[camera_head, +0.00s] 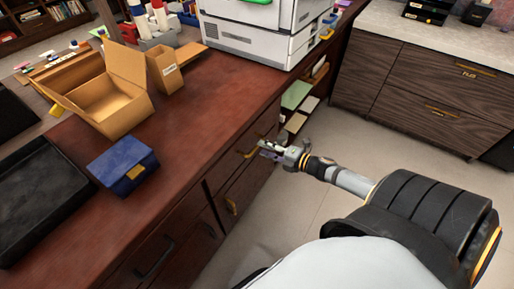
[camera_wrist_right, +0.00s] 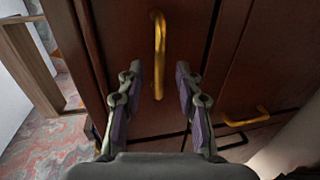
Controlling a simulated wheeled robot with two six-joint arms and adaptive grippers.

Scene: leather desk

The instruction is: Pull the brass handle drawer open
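A brass handle (camera_wrist_right: 158,45) is fixed to a dark reddish-brown drawer front (camera_wrist_right: 195,30) in the right wrist view. The handle also shows in the head view (camera_head: 246,153) on the desk's side, just left of my right gripper (camera_head: 265,149). In the wrist view my right gripper (camera_wrist_right: 159,72) is open, with its two fingers apart on either side of the handle's end. I see no clear contact between fingers and handle. The drawer looks shut. My left gripper is not in view.
A second brass handle (camera_head: 231,205) sits on the neighbouring front. Black handles (camera_head: 155,259) are nearer. The desk top holds a blue box (camera_head: 122,165), an open cardboard box (camera_head: 108,100) and a printer (camera_head: 262,38). A wooden cabinet (camera_head: 430,95) stands across the clear floor (camera_head: 335,125).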

